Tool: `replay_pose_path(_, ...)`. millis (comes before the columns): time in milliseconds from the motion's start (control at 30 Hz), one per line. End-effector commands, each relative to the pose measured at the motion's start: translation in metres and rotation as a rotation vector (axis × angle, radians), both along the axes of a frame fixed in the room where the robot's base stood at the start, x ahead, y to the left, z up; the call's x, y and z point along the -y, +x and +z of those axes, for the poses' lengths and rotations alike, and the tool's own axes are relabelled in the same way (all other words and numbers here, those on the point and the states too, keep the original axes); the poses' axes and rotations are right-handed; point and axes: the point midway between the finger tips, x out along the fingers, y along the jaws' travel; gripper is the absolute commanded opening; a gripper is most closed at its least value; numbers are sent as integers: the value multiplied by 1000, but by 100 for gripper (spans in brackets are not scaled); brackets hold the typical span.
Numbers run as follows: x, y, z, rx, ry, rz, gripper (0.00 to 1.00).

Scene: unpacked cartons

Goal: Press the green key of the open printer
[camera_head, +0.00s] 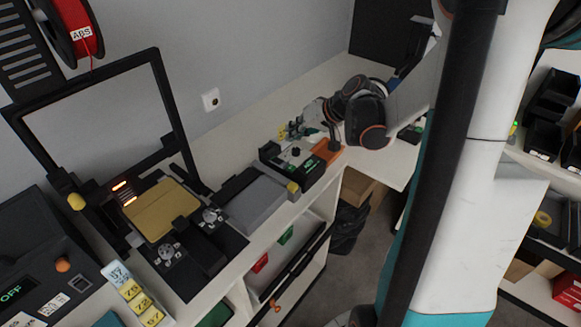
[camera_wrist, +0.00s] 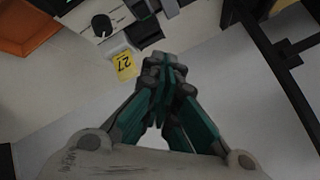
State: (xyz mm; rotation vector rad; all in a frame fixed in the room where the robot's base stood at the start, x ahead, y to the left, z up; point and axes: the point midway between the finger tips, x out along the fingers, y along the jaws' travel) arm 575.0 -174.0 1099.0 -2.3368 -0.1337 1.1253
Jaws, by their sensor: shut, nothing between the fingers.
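In the head view a black device (camera_head: 293,163) with a dark round knob and small green parts on top stands on the white bench. I cannot tell whether it is the open printer, or which green part is the key. My gripper (camera_head: 314,112) is at the end of the arm, behind and above this device, partly blended with small parts there. In the wrist view my gripper (camera_wrist: 165,66) is shut and empty, its teal fingers together. A grey-white unit with a black knob (camera_wrist: 101,25) and a yellow tag marked 27 (camera_wrist: 126,67) lie left of the fingertips.
A raised black frame (camera_head: 157,62) stands over a yellow plate (camera_head: 161,210) at the left. A grey block (camera_head: 257,203) sits between it and the black device. An orange piece (camera_head: 327,151) lies at the device's right; an orange part also shows in the wrist view (camera_wrist: 25,25).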

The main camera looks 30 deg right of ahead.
Motion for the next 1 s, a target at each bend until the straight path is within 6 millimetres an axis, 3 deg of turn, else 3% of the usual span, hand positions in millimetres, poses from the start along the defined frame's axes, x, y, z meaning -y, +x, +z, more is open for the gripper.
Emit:
replay_pose_path(267,0,0,-16,0,0,0,0)
replay_pose_path(800,0,0,-83,0,0,0,0)
replay_pose_path(1000,0,0,-88,0,0,0,0)
